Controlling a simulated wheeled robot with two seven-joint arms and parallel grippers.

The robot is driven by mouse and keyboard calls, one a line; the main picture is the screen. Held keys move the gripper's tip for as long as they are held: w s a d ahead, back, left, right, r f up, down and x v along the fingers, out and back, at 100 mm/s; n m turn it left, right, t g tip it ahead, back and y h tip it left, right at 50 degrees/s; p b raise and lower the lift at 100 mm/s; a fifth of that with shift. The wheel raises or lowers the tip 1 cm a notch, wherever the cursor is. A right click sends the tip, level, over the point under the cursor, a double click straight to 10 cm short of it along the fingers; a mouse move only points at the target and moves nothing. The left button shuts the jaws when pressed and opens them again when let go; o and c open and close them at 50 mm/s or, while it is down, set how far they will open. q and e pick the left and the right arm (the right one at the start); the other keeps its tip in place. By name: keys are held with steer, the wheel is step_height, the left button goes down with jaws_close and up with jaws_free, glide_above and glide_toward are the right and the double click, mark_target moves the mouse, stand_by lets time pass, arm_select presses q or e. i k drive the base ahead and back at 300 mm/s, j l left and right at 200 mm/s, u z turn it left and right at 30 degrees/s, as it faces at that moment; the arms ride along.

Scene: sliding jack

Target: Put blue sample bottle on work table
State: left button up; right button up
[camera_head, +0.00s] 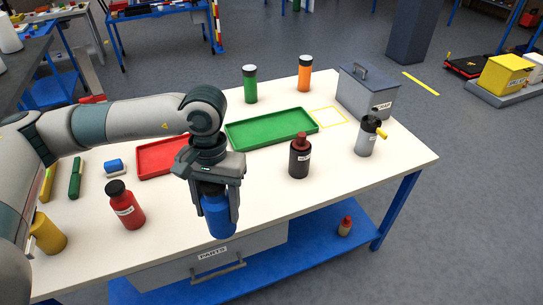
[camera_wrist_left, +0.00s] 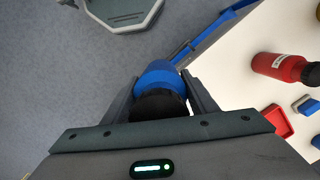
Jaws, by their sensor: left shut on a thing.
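The blue sample bottle (camera_head: 219,215) hangs in my left gripper (camera_head: 219,203), cap end up between the fingers. The gripper is shut on it. In the left wrist view the blue bottle (camera_wrist_left: 158,75) and its black cap (camera_wrist_left: 160,104) sit between the two fingers. The white-topped work table (camera_head: 265,195) lies behind the bottle in the head view. In the left wrist view the bottle is over the grey floor, beside the table's edge, with the tabletop (camera_wrist_left: 225,65) to its right. My right gripper is not in view.
A red bottle (camera_head: 125,205), a dark bottle (camera_head: 299,158), a grey spray-type bottle (camera_head: 367,138), red tray (camera_head: 160,157) and green tray (camera_head: 272,128) stand on the table. The drawer (camera_head: 200,262) is under the front edge. The front middle tabletop is clear.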

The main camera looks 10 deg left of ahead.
mark_target(328, 117)
steer(key=i+l+z, duration=0.15)
steer(key=i, duration=0.2)
steer(key=i+l+z, duration=0.35)
steer(key=i, duration=0.4)
